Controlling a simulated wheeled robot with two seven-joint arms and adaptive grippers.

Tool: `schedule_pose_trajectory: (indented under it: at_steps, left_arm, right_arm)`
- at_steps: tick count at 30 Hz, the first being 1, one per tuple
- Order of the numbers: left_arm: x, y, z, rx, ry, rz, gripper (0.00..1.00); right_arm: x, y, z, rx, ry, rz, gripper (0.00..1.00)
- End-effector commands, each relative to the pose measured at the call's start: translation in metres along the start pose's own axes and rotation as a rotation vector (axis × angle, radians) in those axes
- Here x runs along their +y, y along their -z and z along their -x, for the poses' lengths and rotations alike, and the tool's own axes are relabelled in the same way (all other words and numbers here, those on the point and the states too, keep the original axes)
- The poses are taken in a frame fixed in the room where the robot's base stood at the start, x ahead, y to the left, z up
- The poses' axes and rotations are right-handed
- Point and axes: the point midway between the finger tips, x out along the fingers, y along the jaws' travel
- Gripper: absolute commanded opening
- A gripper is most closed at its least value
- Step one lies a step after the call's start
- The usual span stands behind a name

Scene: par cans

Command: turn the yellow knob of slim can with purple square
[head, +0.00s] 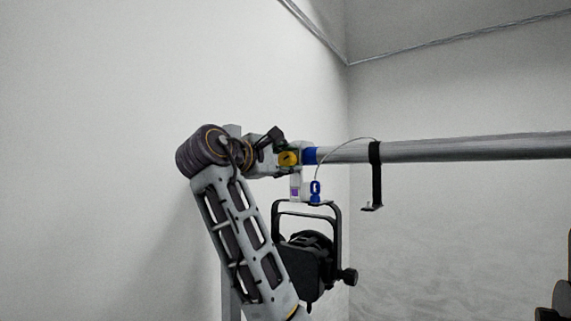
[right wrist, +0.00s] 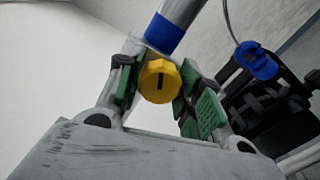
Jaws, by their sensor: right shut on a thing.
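The yellow knob (head: 289,158) is on a clamp at the left end of the grey pipe. It also shows large in the right wrist view (right wrist: 158,82), with a dark slot on its face. A purple square (head: 295,191) marks the pale clamp body below it. The black can (head: 312,258) hangs under the clamp in its yoke. My right gripper (head: 283,155) is shut on the yellow knob, with green pads on both sides of it in the right wrist view (right wrist: 160,74). The gripper partly hides the knob and clamp. My left gripper is not in view.
The grey pipe (head: 470,149) runs right from the clamp. A blue knob (head: 315,190) sits beside the purple square. A thin safety cable (head: 330,150) loops over the pipe, and a black strap (head: 375,175) hangs from it. White walls stand behind.

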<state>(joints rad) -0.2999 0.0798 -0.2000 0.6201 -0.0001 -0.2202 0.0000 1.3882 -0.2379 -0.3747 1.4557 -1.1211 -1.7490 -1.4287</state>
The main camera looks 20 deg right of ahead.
Motion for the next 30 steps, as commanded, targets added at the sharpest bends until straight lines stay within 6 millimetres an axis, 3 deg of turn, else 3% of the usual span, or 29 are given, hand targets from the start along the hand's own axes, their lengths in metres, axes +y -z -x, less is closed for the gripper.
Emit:
schedule_pose_trajectory:
  at_steps: [30]
  left_arm:
    - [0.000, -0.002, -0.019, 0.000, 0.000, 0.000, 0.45]
  right_arm:
    - [-0.004, 0.001, 0.000, -0.001, 0.002, -0.805, 0.12]
